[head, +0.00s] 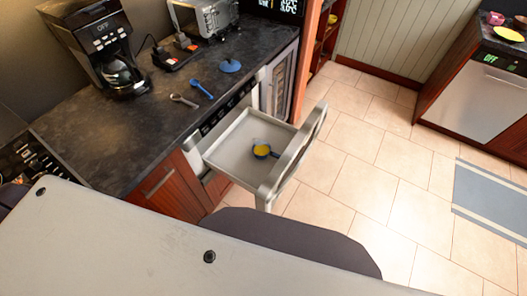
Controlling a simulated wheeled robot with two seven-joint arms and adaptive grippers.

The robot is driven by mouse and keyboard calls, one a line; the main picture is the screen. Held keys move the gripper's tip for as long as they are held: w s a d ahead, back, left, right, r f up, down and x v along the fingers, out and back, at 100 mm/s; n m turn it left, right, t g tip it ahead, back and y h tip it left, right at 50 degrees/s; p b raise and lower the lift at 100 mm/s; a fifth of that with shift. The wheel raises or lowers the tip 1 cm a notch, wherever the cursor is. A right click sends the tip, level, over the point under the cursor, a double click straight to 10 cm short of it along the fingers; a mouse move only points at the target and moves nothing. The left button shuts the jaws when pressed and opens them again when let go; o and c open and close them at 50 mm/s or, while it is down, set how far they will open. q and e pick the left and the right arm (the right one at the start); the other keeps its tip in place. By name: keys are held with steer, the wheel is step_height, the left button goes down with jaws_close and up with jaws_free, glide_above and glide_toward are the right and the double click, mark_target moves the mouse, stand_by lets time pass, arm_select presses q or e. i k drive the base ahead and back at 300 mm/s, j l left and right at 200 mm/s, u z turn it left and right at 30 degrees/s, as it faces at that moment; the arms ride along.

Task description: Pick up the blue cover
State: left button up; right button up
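The blue cover (230,66) is a small round blue lid with a knob. It lies on the dark countertop (150,130), near its front edge, behind the open drawer. The microwave drawer (222,155) is pulled out below the counter. Inside it sits a small dark blue pot (263,152) with yellow contents and a handle. Neither of my grippers shows in the head view.
A blue utensil (202,90) and a grey one (184,100) lie left of the cover. A coffee maker (92,45), a toaster (205,18) and a black tray-like item (174,54) stand behind. The tiled floor (370,170) is clear right of the drawer.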

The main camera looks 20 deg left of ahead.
mark_target(229, 66)
steer(key=i+l+z, duration=0.35)
steer(key=l, duration=0.15)
steer(key=i+l+z, duration=0.15)
steer(key=l+z, duration=0.15)
steer(key=l, duration=0.15)
steer(key=i+u, duration=0.1)
steer(key=i, duration=0.25)
steer(key=i+l+u, duration=0.1)
steer(key=i, duration=0.2)
steer(key=i+l+u, duration=0.2)
steer(key=i+u, duration=0.3)
steer(key=i, duration=0.2)
steer(key=i+l+u, duration=0.5)
steer(key=i, duration=0.15)
steer(key=i+l+u, duration=0.5)
steer(key=l, duration=0.2)
steer(key=i+l+u, duration=0.15)
steer(key=u, duration=0.15)
steer(key=i+l+u, duration=0.3)
